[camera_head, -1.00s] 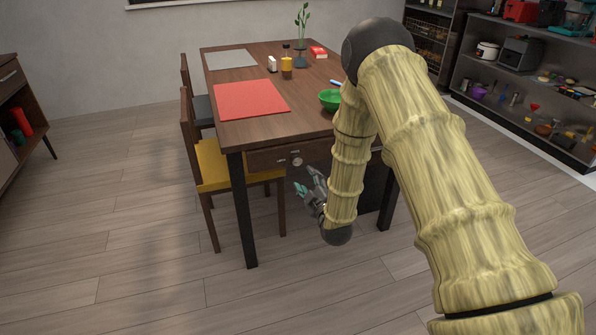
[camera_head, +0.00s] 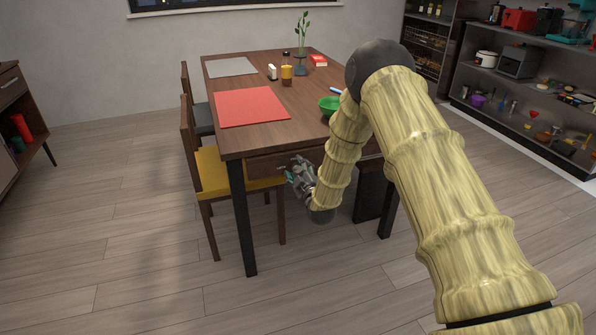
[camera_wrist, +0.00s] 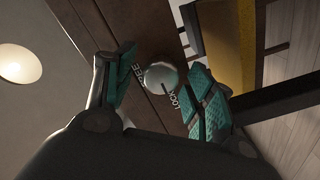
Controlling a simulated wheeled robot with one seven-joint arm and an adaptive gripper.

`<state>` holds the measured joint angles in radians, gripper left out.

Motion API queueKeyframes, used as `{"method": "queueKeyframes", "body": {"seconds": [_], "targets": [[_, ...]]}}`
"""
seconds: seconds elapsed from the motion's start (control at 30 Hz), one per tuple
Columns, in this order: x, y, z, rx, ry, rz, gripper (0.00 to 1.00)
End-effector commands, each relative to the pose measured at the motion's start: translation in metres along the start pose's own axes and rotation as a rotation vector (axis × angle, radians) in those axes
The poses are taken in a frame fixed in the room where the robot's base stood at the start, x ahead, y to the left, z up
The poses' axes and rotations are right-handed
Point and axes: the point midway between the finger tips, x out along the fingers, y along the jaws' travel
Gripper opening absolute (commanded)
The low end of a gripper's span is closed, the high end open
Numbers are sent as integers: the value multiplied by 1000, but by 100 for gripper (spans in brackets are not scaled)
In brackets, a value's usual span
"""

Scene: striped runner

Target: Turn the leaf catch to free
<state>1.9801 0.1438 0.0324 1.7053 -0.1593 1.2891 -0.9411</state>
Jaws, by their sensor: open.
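The leaf catch (camera_wrist: 160,76) is a round silvery knob on the table's wooden side panel. In the wrist view, the word FREE is at its upper left and LOCK at its lower right. A short dark mark at its lower edge points toward LOCK. My gripper (camera_wrist: 164,88) is open, with teal-padded fingers on either side of the knob; I cannot tell whether they touch it. In the head view, my gripper (camera_head: 292,174) is at the panel below the tabletop and hides the catch.
The wooden table (camera_head: 255,142) carries a red mat (camera_head: 250,107), a grey mat (camera_head: 231,66), a green bowl (camera_head: 329,105) and small items. A chair with a yellow seat (camera_head: 215,170) stands close left of my gripper. Floor in front is clear.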

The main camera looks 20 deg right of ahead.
Motion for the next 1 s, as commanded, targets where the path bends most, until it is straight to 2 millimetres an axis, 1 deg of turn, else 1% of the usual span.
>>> {"method": "queueKeyframes", "body": {"seconds": [0.23, 0.27, 0.4, 0.5, 0.77, 1.0], "targets": [[0, 0, 0, 0, 0, 0, 54], [0, 0, 0, 0, 0, 0, 51], [0, 0, 0, 0, 0, 0, 25], [0, 0, 0, 0, 0, 0, 9], [0, 0, 0, 17, -1, 0, 9], [0, 1, 1, 120, -2, 1, 9]]}}
